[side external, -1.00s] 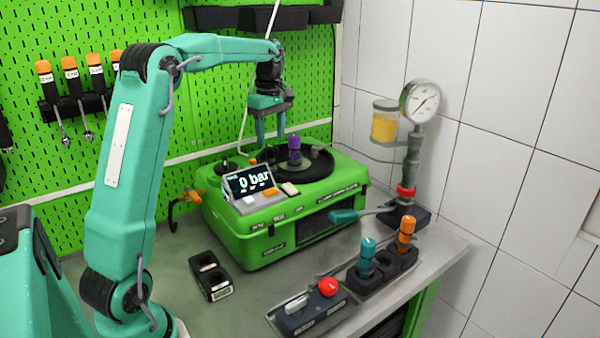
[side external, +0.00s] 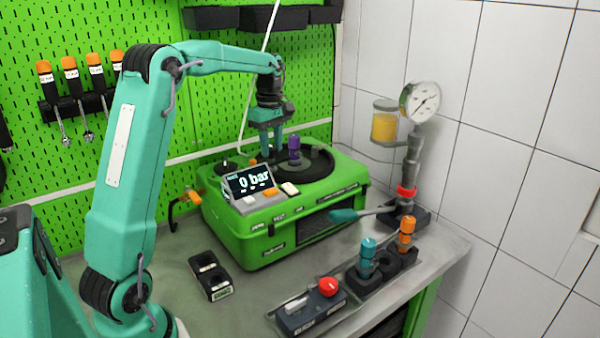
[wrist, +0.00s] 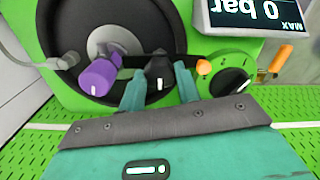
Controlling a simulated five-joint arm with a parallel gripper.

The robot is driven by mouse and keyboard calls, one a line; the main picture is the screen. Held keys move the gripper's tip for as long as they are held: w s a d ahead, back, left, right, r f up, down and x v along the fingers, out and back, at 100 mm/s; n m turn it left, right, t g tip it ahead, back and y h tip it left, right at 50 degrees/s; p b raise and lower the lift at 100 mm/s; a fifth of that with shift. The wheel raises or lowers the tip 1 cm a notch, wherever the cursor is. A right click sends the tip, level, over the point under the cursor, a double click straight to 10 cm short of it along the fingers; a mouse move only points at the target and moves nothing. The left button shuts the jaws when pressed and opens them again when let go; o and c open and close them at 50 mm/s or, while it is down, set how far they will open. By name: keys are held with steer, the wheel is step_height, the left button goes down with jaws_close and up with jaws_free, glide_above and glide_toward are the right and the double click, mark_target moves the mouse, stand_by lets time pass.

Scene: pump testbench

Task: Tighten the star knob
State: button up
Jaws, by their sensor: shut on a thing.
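The star knob (wrist: 158,71) is black with a white mark and stands at the edge of the round black recess on the green pump case (side external: 248,236). In the wrist view, the teal fingers of my gripper (wrist: 159,82) are on either side of it, shut on it. The display (side external: 248,181) reads 0 bar.
A small black dial (wrist: 229,82) and an orange part (wrist: 203,67) lie close to the fingers. A pressure gauge (side external: 420,102) stands at the right. Teal (side external: 367,250) and orange (side external: 406,228) capped pieces stand in a black holder in front. A black two-hole holder (side external: 209,274) is at front left.

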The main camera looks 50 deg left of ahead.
steer(key=shift+m, duration=0.4)
steer(key=m, duration=0.5)
steer(key=shift+r, duration=0.1)
steer(key=m, duration=1.2)
steer(key=shift+m, duration=0.3)
steer(key=m, duration=0.5)
steer(key=shift+m, duration=0.3)
steer(key=o, duration=1)
